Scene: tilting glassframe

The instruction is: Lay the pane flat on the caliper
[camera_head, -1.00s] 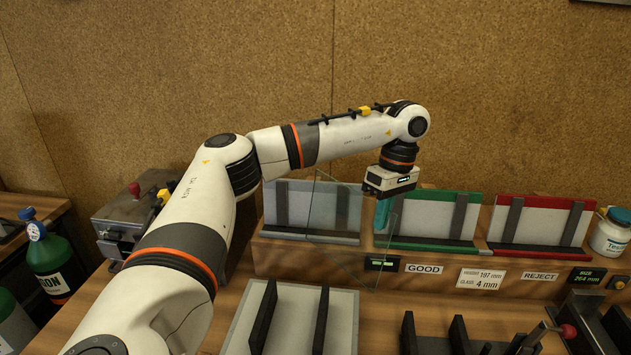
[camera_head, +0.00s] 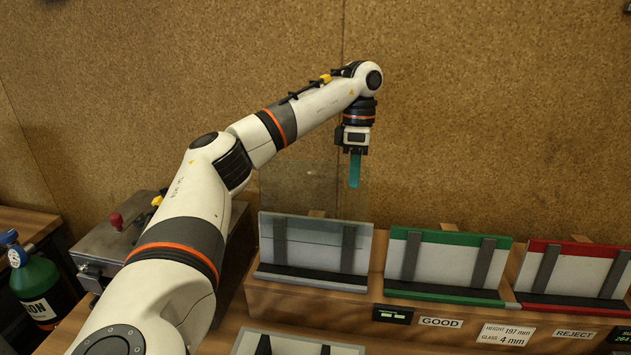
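The clear glass pane (camera_head: 308,187) is faint and hangs roughly upright, seen broadly face-on, above and around the top of the grey rack. My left gripper (camera_head: 355,168) has teal fingers pointing down at the pane's right side. It appears shut on the pane near that edge. The pane's lower part is hard to tell from the rack panel. My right gripper is out of view. I cannot identify the caliper for certain. A pale plate with black bars (camera_head: 290,343) is cut off at the bottom edge.
The grey rack (camera_head: 312,280), green rack (camera_head: 445,294) and red rack (camera_head: 575,305) stand in a row on a wooden ledge. A grey metal box (camera_head: 125,232) and green gas bottle (camera_head: 38,283) are at left. A cork wall (camera_head: 480,110) closes the back.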

